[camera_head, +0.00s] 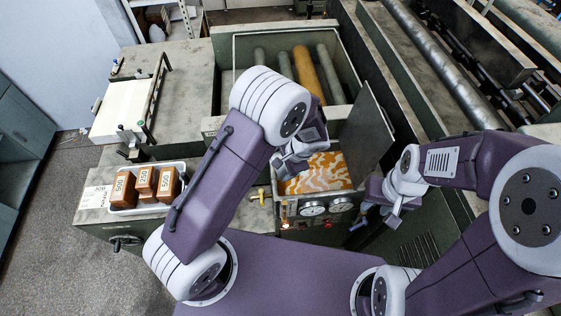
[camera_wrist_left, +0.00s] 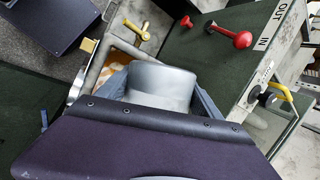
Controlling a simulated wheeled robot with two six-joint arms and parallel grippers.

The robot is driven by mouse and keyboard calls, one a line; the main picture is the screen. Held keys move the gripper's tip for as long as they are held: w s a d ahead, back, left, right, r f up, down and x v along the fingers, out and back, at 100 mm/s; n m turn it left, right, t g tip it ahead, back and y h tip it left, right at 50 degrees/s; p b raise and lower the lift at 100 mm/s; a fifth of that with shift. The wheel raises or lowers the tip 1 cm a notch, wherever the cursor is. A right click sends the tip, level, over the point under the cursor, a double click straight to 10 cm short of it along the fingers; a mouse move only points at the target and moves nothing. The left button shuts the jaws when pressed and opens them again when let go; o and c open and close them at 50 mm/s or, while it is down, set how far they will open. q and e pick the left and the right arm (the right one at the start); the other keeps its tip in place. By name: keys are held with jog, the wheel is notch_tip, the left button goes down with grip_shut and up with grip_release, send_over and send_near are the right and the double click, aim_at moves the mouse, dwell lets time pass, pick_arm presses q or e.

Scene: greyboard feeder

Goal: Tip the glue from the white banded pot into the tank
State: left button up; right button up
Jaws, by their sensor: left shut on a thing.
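The white pot (camera_wrist_left: 160,84) shows as a smooth pale cylinder in the left wrist view. It sits between the fingers of my left gripper (camera_wrist_left: 158,100), which is shut on it. Its band, mouth and contents are hidden there. In the head view my left gripper (camera_head: 298,155) hangs at the upper left edge of the tank (camera_head: 282,201), and I cannot make out the pot. The tank shows an orange-and-white patterned surface inside; a bit of it shows behind the pot in the wrist view. My right gripper (camera_head: 382,210) looks open and empty, right of the tank.
A grey panel (camera_head: 366,130) stands raised at the tank's right. Gauges (camera_head: 313,208) line its front. Behind it lies a bay with rollers (camera_head: 306,72). A tray (camera_head: 148,208) with brown weights (camera_head: 145,180) stands at left. A red-knobbed lever (camera_wrist_left: 240,40) shows in the wrist view.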

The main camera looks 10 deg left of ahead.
pick_arm(q)
jog(key=shift+w+d+r+g+y+p, duration=0.1)
jog(key=shift+d+r+g+y+p, duration=0.2)
jog(key=shift+p, duration=0.35)
jog(key=shift+w+d+r+g+y+p, duration=0.1)
jog(key=shift+r+y+p, duration=0.15)
jog(key=shift+y+p, duration=0.35)
jog(key=shift+r+m+y+p, duration=0.1)
jog(key=shift+m+y+p, duration=0.2)
jog(key=shift+w+d+g, duration=0.1)
jog(key=shift+d+g, duration=0.1)
jog(key=shift+g, duration=0.1)
jog(key=shift+w+d+r+g+y+b, duration=0.1)
jog(key=shift+w+d+g+y+b, duration=0.15)
jog(key=shift+y+b, duration=0.4)
jog(key=shift+w+d+r+g+y+b, duration=0.1)
jog(key=shift+d+r+g+y+b, duration=0.15)
jog(key=shift+y+b, duration=0.25)
jog(key=shift+r+m, duration=0.2)
jog(key=shift+m, duration=0.1)
jog(key=shift+r+y, duration=0.1)
jog(key=shift+y, duration=0.15)
dwell(2.9)
